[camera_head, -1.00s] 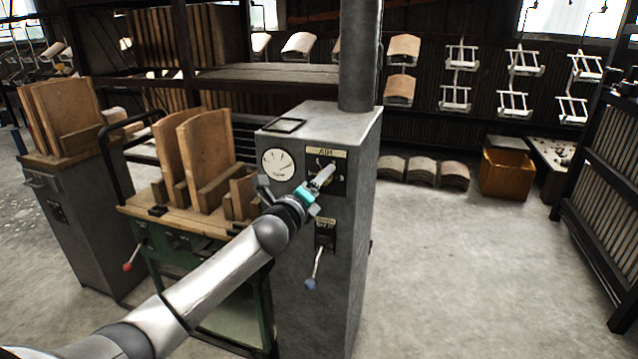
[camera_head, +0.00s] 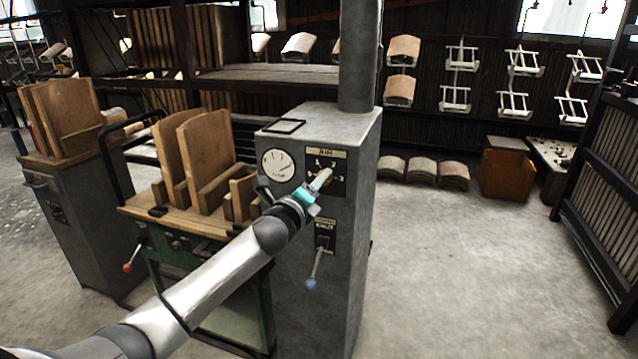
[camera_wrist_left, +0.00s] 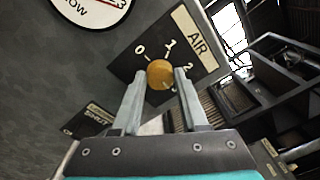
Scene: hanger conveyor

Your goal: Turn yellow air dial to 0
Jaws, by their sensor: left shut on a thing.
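The yellow air dial (camera_wrist_left: 160,74) sits on a black plate (camera_wrist_left: 172,48) marked AIR, with 0, 1 and 2 readable around it in the left wrist view. My left gripper (camera_wrist_left: 158,84) is shut on the dial, one finger on each side of it. In the head view my left gripper (camera_head: 318,186) reaches the AIR panel (camera_head: 338,172) on the front of the grey cabinet, and it mostly covers the dial there. I cannot tell which number the dial points to. My right gripper is not in view.
A round white gauge (camera_head: 278,165) is left of the panel on the grey cabinet (camera_head: 345,290). A lever with a blue knob (camera_head: 311,284) hangs below it. A green bench with wooden forms (camera_head: 205,150) stands close on the left. The floor (camera_head: 470,260) to the right is open.

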